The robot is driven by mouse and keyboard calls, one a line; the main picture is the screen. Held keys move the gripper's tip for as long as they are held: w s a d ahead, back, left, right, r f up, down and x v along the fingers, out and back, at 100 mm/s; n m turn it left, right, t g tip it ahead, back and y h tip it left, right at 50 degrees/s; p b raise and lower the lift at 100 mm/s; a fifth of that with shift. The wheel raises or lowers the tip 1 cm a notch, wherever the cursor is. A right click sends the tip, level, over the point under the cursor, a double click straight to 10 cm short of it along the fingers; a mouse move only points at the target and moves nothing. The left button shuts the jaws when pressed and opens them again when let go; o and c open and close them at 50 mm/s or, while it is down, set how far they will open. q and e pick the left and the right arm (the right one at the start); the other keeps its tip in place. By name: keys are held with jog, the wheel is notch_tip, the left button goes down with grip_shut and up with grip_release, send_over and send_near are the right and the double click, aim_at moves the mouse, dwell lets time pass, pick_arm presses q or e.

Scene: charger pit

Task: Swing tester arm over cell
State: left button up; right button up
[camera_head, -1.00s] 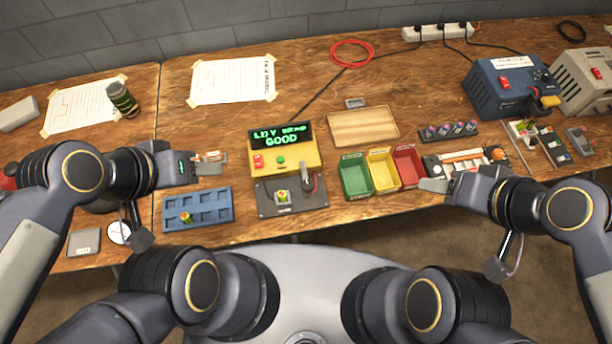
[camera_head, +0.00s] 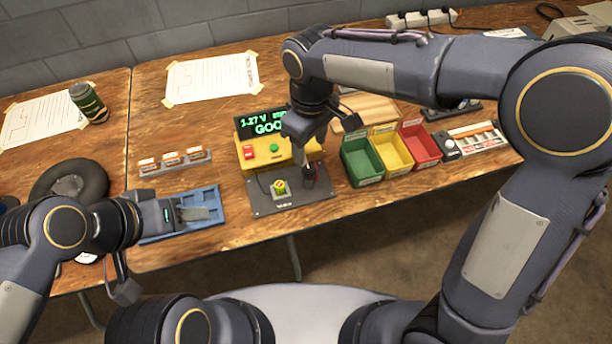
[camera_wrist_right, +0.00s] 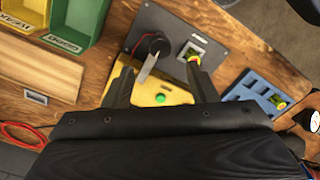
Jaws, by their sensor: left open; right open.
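The yellow tester (camera_head: 292,163) has a lit green display reading 1.27 V and part of GOOD. A green-and-yellow cell (camera_head: 280,187) sits in the holder on the dark plate (camera_head: 318,192); it also shows in the right wrist view (camera_wrist_right: 193,57). The tester arm (camera_wrist_right: 149,66) is a pale lever on a dark pivot beside the cell, pointing toward the yellow body, not over the cell. My right gripper (camera_wrist_right: 163,85) is open above the tester, its fingers either side of the lever; contact is unclear. My left gripper (camera_head: 212,212) is open over the blue tray (camera_head: 207,192).
Green (camera_head: 360,162), yellow (camera_head: 391,152) and red (camera_head: 420,146) bins stand right of the tester. A wooden board (camera_wrist_right: 38,68) lies behind them. A small rack of cells (camera_head: 175,162) is behind the blue tray. My right forearm crosses over the table's back right.

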aim_at(309, 170)
notch_tip(309, 170, down, 8)
jog(key=shift+r, duration=0.1)
dwell(0.4)
grip_shut()
